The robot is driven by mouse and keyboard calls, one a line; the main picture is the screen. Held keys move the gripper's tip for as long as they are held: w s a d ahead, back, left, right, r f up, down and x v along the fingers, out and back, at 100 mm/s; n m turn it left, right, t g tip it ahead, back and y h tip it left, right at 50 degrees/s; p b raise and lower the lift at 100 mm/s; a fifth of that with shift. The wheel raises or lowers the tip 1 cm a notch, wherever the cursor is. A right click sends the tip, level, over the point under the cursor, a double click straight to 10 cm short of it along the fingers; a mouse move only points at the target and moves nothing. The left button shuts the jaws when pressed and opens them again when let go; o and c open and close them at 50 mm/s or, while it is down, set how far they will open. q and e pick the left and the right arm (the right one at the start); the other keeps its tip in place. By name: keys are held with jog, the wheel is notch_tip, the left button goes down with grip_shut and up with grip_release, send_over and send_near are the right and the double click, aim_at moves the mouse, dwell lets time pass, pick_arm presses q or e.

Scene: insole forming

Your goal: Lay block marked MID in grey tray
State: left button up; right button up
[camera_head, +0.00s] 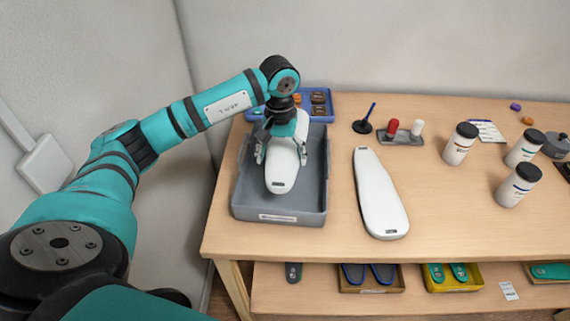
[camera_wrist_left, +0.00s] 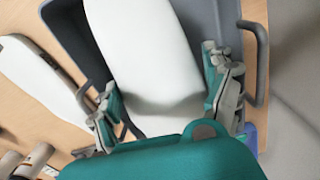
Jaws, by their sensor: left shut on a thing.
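A white insole-shaped block (camera_head: 282,172) is in or just above the grey tray (camera_head: 279,215) at the left of the table; I cannot tell whether it touches the tray floor. A small dark label is on its near end, too small to read. My left gripper (camera_head: 279,150) is shut on this block, with one finger on each side. In the left wrist view the block (camera_wrist_left: 150,55) lies between the two fingers (camera_wrist_left: 162,92), with the tray wall (camera_wrist_left: 235,40) beyond. A second white block (camera_head: 380,195) lies on the table right of the tray. My right gripper is not in view.
A blue bin (camera_head: 320,101) with small parts stands behind the tray. A dark stand with a blue stick (camera_head: 363,126), a grey holder (camera_head: 401,138) with red and white pieces, and several jars (camera_head: 460,144) stand to the right. The front right tabletop is clear.

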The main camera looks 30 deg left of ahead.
pick_arm(q)
jog(key=f, duration=0.1)
jog(key=f+p, duration=0.1)
jog(key=shift+s+d+f, duration=0.15)
jog(key=shift+s+f, duration=0.1)
jog(key=shift+f, duration=0.1)
notch_tip(320, 180, down, 2)
jog(key=shift+s+d+f, duration=0.15)
jog(key=shift+f, duration=0.1)
notch_tip(320, 180, down, 3)
jog(key=shift+f+p, duration=0.1)
jog(key=shift+p, duration=0.6)
jog(key=shift+f, duration=0.35)
jog(key=o, duration=1.4)
jog(key=shift+o, duration=0.2)
jog(key=shift+r+b, duration=0.3)
jog(key=shift+r, duration=0.25)
notch_tip(320, 180, up, 10)
jog(key=b, duration=0.2)
jog(key=shift+f+b, duration=0.2)
jog(key=shift+b, duration=0.15)
jog(key=shift+r, duration=0.75)
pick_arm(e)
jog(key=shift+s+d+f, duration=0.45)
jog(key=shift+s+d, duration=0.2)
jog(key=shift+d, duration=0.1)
